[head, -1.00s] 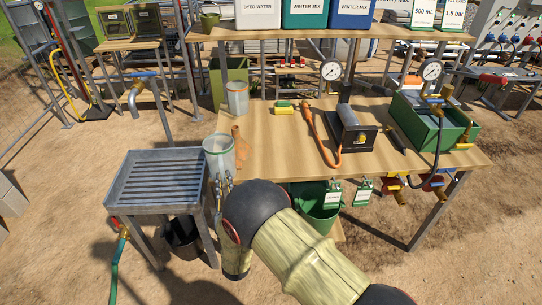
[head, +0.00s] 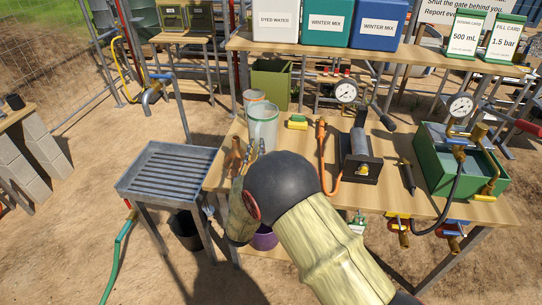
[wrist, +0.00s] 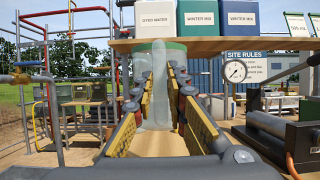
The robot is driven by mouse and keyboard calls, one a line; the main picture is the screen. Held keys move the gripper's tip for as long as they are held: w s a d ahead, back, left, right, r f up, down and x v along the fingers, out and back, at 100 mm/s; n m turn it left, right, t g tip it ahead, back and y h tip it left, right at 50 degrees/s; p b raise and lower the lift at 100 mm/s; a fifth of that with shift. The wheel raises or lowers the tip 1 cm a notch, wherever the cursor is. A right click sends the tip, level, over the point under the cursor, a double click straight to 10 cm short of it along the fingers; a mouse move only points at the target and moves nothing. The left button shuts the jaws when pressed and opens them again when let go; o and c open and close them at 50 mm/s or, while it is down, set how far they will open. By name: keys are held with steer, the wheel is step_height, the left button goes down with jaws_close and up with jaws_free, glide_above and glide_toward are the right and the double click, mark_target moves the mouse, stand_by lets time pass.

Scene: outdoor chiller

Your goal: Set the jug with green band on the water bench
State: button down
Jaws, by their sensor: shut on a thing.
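The jug with green band (head: 263,130) is a clear, pale container with a green rim. It stands upright at the left end of the wooden bench (head: 300,163) in the head view; whether its base touches the wood is hidden. My gripper (head: 252,150) is shut on it from the near side. In the wrist view the jug (wrist: 158,70) is between the two yellow-padded fingers (wrist: 162,95). A second clear jug with an orange band (head: 253,97) is just behind it. No label names the water bench.
A slatted metal stand (head: 170,171) with a tap (head: 152,92) behind it is at the left. On the wooden bench are a terracotta-coloured object (head: 234,156), a sponge (head: 297,122), a dark cylinder device (head: 358,155) and a green water box (head: 470,165). Lidded boxes stand on the shelf above.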

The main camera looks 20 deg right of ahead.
steer(key=w+d+f+b, duration=0.2)
steer(key=d+f+b, duration=0.4)
steer(key=d+f, duration=0.6)
steer(key=shift+w+d+f+b, duration=0.3)
steer(key=shift+d+f+b, duration=0.1)
steer(key=shift+d, duration=0.15)
steer(key=shift+f+b, duration=0.35)
steer(key=shift+f, duration=0.25)
steer(key=c, duration=1.8)
jaws_free()
